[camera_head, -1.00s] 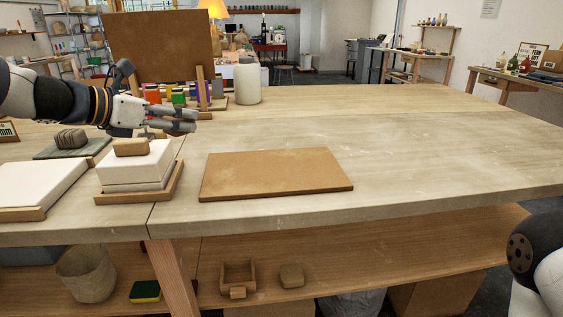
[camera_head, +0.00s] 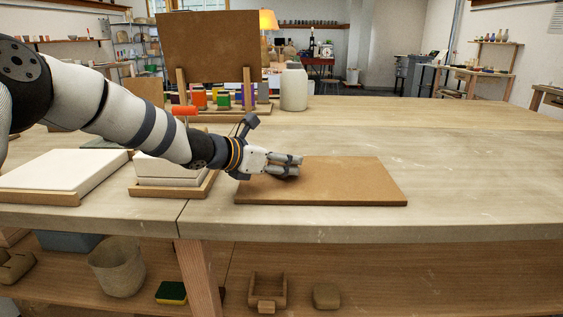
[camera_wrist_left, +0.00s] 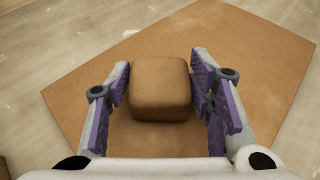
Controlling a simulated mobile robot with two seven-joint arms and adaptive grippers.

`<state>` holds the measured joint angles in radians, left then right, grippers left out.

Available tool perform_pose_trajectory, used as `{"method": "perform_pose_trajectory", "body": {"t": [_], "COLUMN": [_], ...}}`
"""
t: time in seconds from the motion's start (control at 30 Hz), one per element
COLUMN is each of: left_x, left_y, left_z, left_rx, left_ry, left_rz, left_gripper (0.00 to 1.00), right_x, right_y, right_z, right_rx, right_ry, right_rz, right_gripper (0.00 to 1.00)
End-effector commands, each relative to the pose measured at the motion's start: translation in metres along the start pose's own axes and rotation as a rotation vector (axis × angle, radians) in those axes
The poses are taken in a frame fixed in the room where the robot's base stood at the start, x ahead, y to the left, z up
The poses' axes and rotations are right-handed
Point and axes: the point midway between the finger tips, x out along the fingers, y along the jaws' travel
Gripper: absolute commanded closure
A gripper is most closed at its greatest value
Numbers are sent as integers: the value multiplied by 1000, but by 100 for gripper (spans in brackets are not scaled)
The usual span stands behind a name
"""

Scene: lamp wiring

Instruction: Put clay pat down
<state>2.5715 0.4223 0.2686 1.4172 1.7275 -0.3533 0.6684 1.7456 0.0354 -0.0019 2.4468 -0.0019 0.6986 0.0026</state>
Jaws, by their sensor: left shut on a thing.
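The clay pat (camera_wrist_left: 160,88) is a rounded brown block, seen in the left wrist view between the fingers of my left gripper (camera_wrist_left: 160,92). The gripper is shut on it. In the head view my left gripper (camera_head: 284,166) is low over the left part of the flat brown board (camera_head: 340,185). The fingers hide the clay pat there. I cannot tell whether the pat touches the board. My right gripper is not in view.
A stack of white slabs (camera_head: 165,178) on a wooden tray stands left of the board, with a wide white slab (camera_head: 60,172) farther left. Behind are a brown upright panel (camera_head: 210,45), paint jars and a white cylinder (camera_head: 294,88). The table's right side is clear.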

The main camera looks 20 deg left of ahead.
Motion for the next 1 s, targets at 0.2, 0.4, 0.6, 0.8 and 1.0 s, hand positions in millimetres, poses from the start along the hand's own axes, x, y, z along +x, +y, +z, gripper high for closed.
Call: {"method": "perform_pose_trajectory", "body": {"t": [0.2,0.4,0.6,0.8,1.0], "left_x": [1,1,0,-24,-76], "left_y": [0,0,0,1,0], "left_z": [-2,-2,-1,6,8], "left_rx": [0,1,1,-3,0], "left_ry": [-2,-1,-1,-6,-10], "left_rz": [-1,0,0,3,2], "left_gripper": [89,32,32,32,32], "right_x": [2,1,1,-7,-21], "right_y": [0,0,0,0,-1], "right_z": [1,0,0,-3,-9], "right_rx": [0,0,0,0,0], "right_ry": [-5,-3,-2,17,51], "right_rz": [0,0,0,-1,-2], "right_gripper": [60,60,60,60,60]}}
